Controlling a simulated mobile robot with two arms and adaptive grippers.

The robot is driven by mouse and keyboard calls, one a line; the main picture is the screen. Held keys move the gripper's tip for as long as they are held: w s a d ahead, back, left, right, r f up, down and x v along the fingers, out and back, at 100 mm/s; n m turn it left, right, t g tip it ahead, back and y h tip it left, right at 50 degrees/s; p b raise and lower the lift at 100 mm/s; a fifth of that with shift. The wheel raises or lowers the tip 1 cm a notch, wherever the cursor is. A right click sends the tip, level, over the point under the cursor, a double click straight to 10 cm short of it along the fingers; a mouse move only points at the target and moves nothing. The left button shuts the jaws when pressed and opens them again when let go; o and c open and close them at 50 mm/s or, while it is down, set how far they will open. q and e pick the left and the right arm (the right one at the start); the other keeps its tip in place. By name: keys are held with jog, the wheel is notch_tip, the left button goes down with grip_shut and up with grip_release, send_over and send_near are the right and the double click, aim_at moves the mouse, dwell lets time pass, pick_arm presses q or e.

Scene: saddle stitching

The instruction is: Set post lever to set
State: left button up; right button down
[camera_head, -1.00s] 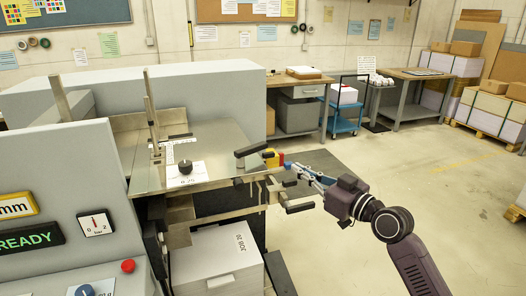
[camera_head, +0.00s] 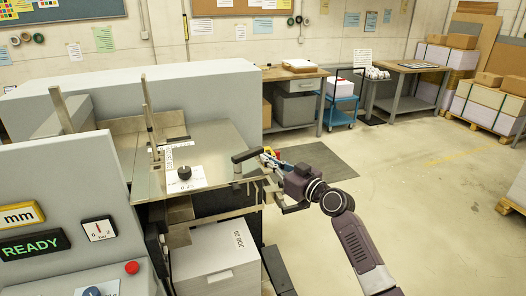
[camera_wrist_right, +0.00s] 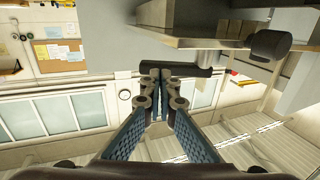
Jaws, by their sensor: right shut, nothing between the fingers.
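A dark lever handle (camera_head: 245,155) stands on a short post at the right edge of the machine's metal table. A second dark lever handle (camera_head: 296,208) sticks out lower, below the table edge. I cannot tell which is the post lever. My right gripper (camera_head: 265,158) is shut and empty, its fingertips close to the right of the upper handle. In the right wrist view the fingertips (camera_wrist_right: 165,85) meet just below a dark bar (camera_wrist_right: 180,68), with a round-ended dark handle (camera_wrist_right: 270,45) to the right. Contact cannot be told. My left gripper is not in view.
A black knob (camera_head: 184,172) sits on a white label on the metal table (camera_head: 215,140). A paper stack (camera_head: 215,262) stands below. The grey machine panel (camera_head: 50,190) with a red button (camera_head: 131,267) is at left. Floor to the right is open.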

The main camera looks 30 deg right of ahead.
jog(key=shift+w+a+p, duration=0.15)
jog(key=shift+w+p, duration=0.2)
jog(key=shift+w, duration=0.75)
